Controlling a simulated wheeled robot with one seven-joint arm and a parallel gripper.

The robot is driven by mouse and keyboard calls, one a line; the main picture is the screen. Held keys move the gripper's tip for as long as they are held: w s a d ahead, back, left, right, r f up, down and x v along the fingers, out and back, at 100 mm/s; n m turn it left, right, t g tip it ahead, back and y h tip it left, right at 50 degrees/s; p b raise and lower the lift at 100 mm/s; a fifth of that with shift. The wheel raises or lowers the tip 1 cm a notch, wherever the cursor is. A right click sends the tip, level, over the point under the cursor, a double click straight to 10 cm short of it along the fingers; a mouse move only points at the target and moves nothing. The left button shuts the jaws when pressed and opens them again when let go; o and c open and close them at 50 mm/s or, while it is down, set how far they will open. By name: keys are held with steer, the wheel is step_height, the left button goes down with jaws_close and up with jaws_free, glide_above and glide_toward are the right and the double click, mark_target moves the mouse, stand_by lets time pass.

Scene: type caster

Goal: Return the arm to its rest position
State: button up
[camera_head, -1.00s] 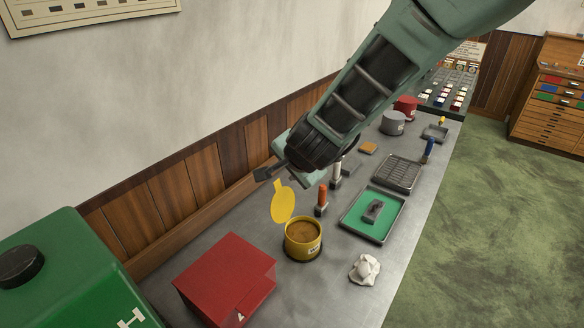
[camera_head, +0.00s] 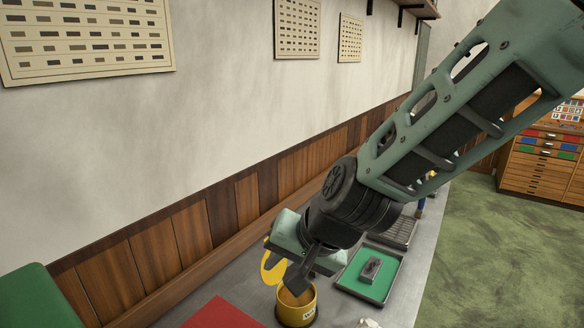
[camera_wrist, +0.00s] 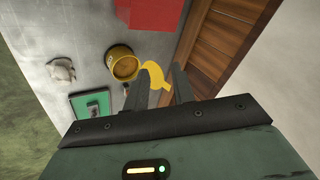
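My arm reaches down from the upper right in the head view. My gripper (camera_head: 281,264) is in front of the yellow tin (camera_head: 297,309), overlapping its upper part in the picture. In the wrist view my gripper (camera_wrist: 158,70) has its two dark fingers apart, with nothing held between them. The yellow tin (camera_wrist: 123,64) has brown contents and a yellow round lid (camera_wrist: 155,77) raised at its side. The lid also shows behind my gripper in the head view (camera_head: 269,268). I cannot tell the exact gap between fingers and tin.
A red box (camera_head: 224,315) stands left of the tin. A green tray (camera_head: 382,288) with a dark block (camera_head: 371,269) lies right of it. A white crumpled cloth (camera_wrist: 62,70) lies on the grey bench. The panelled wall (camera_head: 189,244) runs close behind; green floor is open at right.

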steer(key=s+d+f+n+g+h+b, duration=0.2)
steer(key=s+d+f+n+b, duration=0.1)
steer(key=s+d, duration=0.5)
steer(key=s+d+f+n+g+h+b, duration=0.2)
steer(key=s+d+f+n, duration=0.2)
steer(key=s, duration=0.6)
steer(key=d+n, duration=0.2)
steer(key=d, duration=0.1)
steer(key=shift+s+d+h+b, duration=0.25)
steer(key=shift+d+h+b, duration=0.1)
steer(key=shift+h+b, duration=0.05)
